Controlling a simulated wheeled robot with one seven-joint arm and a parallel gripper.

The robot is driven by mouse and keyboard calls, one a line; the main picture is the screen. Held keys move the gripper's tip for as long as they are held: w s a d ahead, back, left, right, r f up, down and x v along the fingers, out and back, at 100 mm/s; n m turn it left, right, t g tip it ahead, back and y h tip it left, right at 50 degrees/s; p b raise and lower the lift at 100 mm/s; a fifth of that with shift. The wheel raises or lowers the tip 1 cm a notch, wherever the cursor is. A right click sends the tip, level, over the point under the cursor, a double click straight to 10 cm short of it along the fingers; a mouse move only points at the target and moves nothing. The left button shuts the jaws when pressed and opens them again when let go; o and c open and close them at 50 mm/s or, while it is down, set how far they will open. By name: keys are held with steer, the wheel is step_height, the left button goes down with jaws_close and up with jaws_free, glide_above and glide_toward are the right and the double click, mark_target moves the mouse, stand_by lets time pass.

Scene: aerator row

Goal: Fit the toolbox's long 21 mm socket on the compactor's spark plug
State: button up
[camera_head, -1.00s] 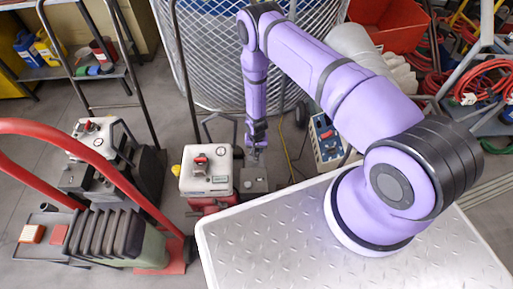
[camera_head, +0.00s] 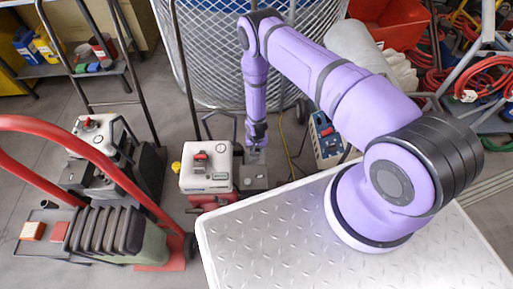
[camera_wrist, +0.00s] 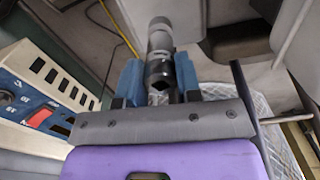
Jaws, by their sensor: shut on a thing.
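My gripper (camera_wrist: 158,82) is shut on a socket (camera_wrist: 159,45) with a silver body and a dark end, between its blue fingers. The spark plug and the toolbox cannot be made out. The socket is too small to make out clearly in the head view.
A blue-sided switch panel (camera_head: 326,138) stands close right of my gripper. It also shows in the wrist view (camera_wrist: 45,100). A large wire-mesh cage (camera_head: 215,60) is behind. A red-handled cart (camera_head: 95,150) and another machine (camera_head: 95,140) stand left. A yellow cable lies nearby.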

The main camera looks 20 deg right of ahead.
steer(key=shift+f, duration=0.35)
steer(key=o, duration=1.1)
steer(key=shift+r, duration=3.55)
